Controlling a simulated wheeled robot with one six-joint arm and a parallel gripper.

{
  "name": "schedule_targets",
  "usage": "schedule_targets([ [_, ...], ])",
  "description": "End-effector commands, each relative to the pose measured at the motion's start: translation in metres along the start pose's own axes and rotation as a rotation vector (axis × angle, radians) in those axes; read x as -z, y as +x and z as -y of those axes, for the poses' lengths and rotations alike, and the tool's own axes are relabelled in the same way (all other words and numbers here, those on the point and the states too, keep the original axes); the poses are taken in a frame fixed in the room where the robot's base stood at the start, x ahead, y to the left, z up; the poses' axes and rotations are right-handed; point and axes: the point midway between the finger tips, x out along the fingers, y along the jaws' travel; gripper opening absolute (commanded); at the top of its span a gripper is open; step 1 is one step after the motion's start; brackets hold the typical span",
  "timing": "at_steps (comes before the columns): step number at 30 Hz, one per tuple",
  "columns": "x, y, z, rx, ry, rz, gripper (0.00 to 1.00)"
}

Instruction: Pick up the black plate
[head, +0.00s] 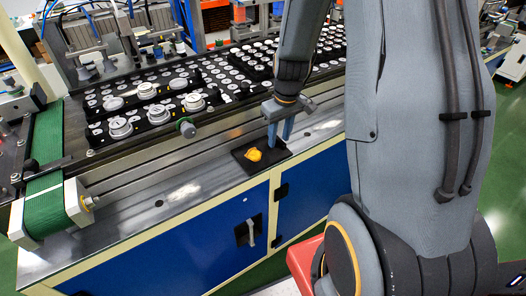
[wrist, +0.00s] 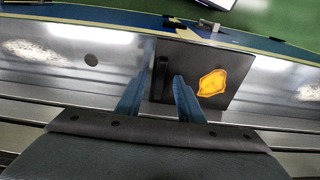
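The black plate (head: 273,161) lies on the metal ledge at the front of the bench, with a yellow-orange piece (head: 253,154) on it. In the wrist view the plate (wrist: 218,62) is right of centre, with the orange piece (wrist: 212,83) on its right part. A dark upright bar (wrist: 162,78) stands at the plate's left side. My gripper (head: 280,139) points down over the plate's far right part. In the wrist view its blue fingers (wrist: 159,80) are apart, with the bar showing between them. Whether they touch the bar I cannot tell.
Black trays (head: 215,85) with several round speaker parts lie behind the ledge. A grey-tipped knob (head: 187,129) sticks out at their front edge. A green conveyor belt (head: 46,165) stands at the left. The ledge left of the plate is mostly clear.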

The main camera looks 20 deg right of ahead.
Motion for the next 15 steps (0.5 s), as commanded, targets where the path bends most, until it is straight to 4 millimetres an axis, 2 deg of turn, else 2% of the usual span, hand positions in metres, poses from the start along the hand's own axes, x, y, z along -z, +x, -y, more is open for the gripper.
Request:
schedule_targets([
  [2,0.0001,-0.0001,0.0,0.0,0.0,0.0,0.34],
  [8,0.0001,-0.0002,0.0,0.0,0.0,0.0,0.01],
  [15,0.0003,-0.0004,-0.0001,0.0,0.0,0.0,0.0],
])
